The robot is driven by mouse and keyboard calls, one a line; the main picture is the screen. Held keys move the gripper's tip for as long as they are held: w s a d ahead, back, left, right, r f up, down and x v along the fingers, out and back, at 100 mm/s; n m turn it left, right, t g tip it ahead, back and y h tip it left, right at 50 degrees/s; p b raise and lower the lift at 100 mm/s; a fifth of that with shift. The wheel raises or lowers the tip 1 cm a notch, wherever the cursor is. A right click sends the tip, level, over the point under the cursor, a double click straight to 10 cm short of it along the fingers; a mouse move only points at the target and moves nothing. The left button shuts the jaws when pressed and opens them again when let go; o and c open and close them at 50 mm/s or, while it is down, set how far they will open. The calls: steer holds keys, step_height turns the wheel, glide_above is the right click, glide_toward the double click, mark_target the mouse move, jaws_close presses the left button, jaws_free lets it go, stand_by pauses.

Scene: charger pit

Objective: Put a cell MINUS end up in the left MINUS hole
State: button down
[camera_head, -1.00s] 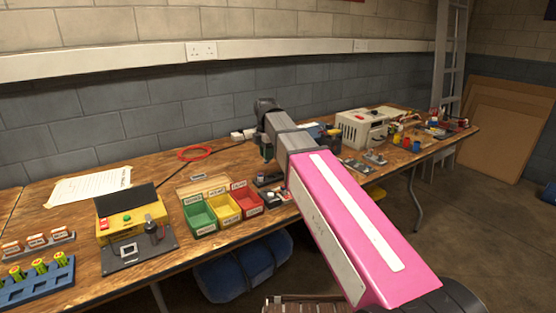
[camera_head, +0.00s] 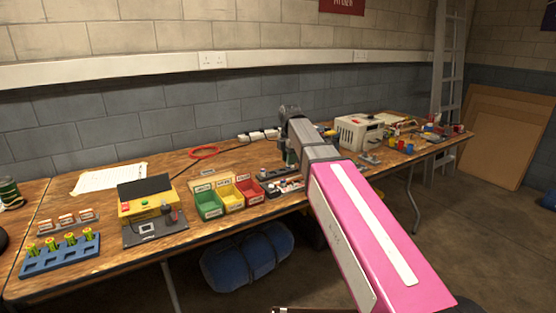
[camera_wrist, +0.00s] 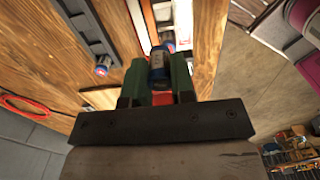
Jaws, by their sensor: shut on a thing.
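My gripper (camera_wrist: 158,88) has green fingers and is shut on a blue cell (camera_wrist: 158,62), whose top shows between the fingers in the wrist view. In the head view my gripper (camera_head: 290,157) hangs over the back of the bench, and the held cell cannot be made out there. Beyond the fingers in the wrist view is a pale holder with dark edges (camera_wrist: 146,22), with another cell (camera_wrist: 168,42) at it. I cannot read any MINUS marks or tell which hole is the left one.
One more cell (camera_wrist: 103,66) stands near a dark grey rack (camera_wrist: 90,30). Green (camera_head: 208,205), yellow (camera_head: 230,198) and red bins (camera_head: 249,191) stand left of my gripper. A yellow tester (camera_head: 140,207) and a blue rack of cells (camera_head: 60,255) are further left. A beige box (camera_head: 358,132) stands to the right.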

steer(key=shift+s+d+f, duration=0.15)
steer(key=shift+d, duration=0.25)
steer(key=shift+f, duration=3.95)
steer(key=shift+f, duration=0.25)
steer(key=c, duration=0.9)
jaws_free()
steer(key=shift+r, duration=0.15)
steer(key=shift+r, duration=3.35)
